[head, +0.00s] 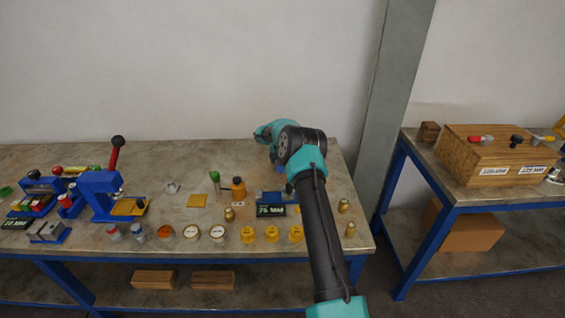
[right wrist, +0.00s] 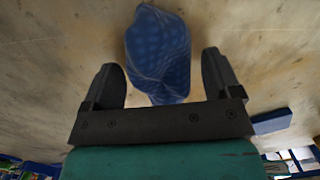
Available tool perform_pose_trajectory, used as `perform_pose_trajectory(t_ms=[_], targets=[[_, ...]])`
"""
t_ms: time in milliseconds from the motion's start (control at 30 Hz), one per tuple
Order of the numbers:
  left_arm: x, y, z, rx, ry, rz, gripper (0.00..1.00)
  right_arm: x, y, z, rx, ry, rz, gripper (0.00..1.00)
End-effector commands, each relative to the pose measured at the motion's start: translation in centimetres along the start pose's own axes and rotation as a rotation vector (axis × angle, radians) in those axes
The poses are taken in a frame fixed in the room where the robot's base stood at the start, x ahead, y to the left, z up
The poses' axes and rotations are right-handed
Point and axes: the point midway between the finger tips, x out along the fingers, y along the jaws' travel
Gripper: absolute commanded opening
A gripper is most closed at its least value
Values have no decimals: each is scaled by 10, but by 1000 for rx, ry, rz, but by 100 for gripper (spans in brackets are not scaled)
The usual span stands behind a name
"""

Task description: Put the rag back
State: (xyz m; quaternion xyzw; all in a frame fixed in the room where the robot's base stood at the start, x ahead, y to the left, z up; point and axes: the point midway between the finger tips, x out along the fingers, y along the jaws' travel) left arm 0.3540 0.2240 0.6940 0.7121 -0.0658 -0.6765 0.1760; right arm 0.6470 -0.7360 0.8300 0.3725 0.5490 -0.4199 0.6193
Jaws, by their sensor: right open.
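The rag (right wrist: 158,55) is a crumpled blue patterned cloth on the worktop in the right wrist view. My right gripper (right wrist: 160,66) is open, with one finger on each side of the rag. Gaps show between the cloth and both fingers. The near end of the rag reaches close to the gripper's palm. In the head view my right arm covers much of the right end of the bench, and I cannot make out the rag clearly there. My left gripper is not in view.
The bench (head: 160,160) holds a blue press (head: 98,190), a yellow square (head: 197,201), an orange bottle (head: 238,188), a display block (head: 271,210) and a front row of jars and yellow parts. A wooden box (head: 498,155) stands on the right-hand table. The back of the bench is clear.

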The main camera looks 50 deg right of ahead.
Motion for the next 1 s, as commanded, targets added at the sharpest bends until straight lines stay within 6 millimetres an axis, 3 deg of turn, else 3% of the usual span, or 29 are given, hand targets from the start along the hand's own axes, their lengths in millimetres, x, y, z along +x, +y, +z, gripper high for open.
perform_pose_trajectory(t_ms=[267,433,1000], targets=[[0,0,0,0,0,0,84,-3,0,0,0,-1,1,84],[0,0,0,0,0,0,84,-17,0,1,0,-2,1,84],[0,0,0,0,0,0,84,-113,1,0,-1,-1,2,84]])
